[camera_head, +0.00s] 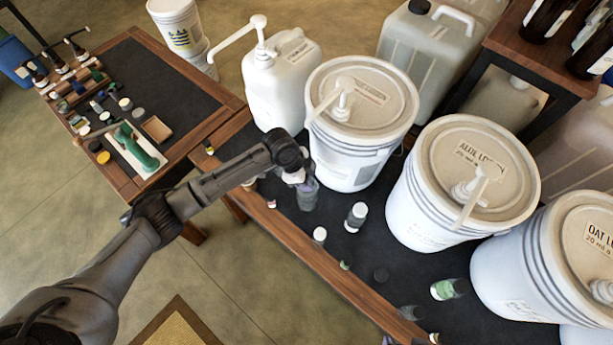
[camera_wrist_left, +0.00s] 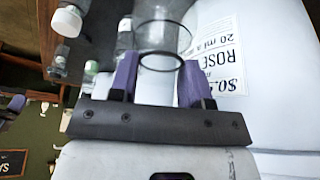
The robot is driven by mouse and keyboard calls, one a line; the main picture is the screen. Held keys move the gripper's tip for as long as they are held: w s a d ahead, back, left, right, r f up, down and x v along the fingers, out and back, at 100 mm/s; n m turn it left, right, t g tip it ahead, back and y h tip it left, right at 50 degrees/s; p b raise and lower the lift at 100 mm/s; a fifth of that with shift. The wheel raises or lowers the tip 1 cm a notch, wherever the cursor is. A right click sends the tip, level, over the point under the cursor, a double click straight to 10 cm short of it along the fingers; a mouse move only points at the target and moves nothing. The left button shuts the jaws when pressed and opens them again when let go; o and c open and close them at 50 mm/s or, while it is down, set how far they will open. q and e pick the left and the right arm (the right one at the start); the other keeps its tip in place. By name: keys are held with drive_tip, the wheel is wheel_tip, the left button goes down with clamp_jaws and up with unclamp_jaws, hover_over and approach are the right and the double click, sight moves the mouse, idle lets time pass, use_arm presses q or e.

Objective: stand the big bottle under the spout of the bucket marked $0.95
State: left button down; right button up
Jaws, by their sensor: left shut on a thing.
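My left gripper (camera_head: 298,177) is shut on a clear, empty-looking big bottle (camera_head: 308,195), at the front left of a white bucket (camera_head: 350,160). In the left wrist view the purple fingers (camera_wrist_left: 165,85) sit on either side of the clear bottle (camera_wrist_left: 160,28). The bucket's white pump spout (camera_head: 322,104) points left and down, above the bottle in the picture. I cannot tell whether the bottle's base touches the dark bench. My right gripper is out of view.
Aloe (camera_head: 462,185) and oat (camera_head: 560,265) buckets stand to the right. A white jug with a pump (camera_head: 280,80) stands at left. Small capped bottles (camera_head: 356,217) and a green one (camera_head: 449,289) stand or lie along the bench's front.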

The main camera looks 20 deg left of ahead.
use_arm(q)
drive_tip(key=shift+f, duration=0.3)
drive_tip(key=c, duration=0.5)
unclamp_jaws()
drive_tip(key=shift+r, duration=0.1)
